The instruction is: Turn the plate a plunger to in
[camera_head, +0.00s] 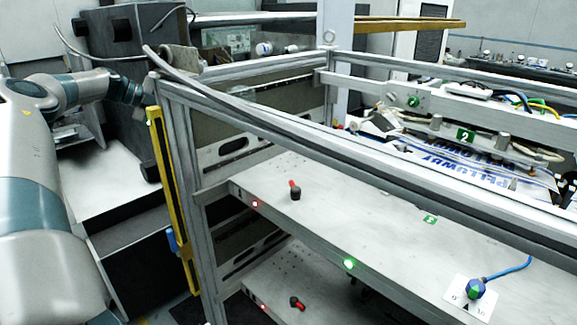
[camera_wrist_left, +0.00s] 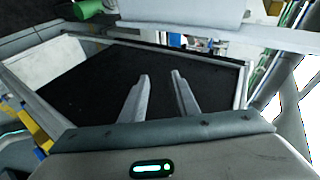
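A blue-and-green knob (camera_head: 476,288) stands on a small white marked card (camera_head: 468,297) at the right front of the upper metal plate (camera_head: 370,215), with a blue cable from it. Its markings are too small to read surely. A black knob with a red tip (camera_head: 295,191) stands at the left of the same plate. A similar one (camera_head: 297,303) sits on the lower plate. No readable letter tells which is plunger a. My left gripper (camera_wrist_left: 160,80) is open and empty over a dark surface, far left of the knobs. My right gripper is not in view.
A metal frame with a long rail (camera_head: 330,145) runs above the upper plate. A yellow upright (camera_head: 170,200) stands at its left corner. A green light (camera_head: 349,264) and a red light (camera_head: 255,204) glow on the plate's front edge. Cables and blue-lettered labels lie behind.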

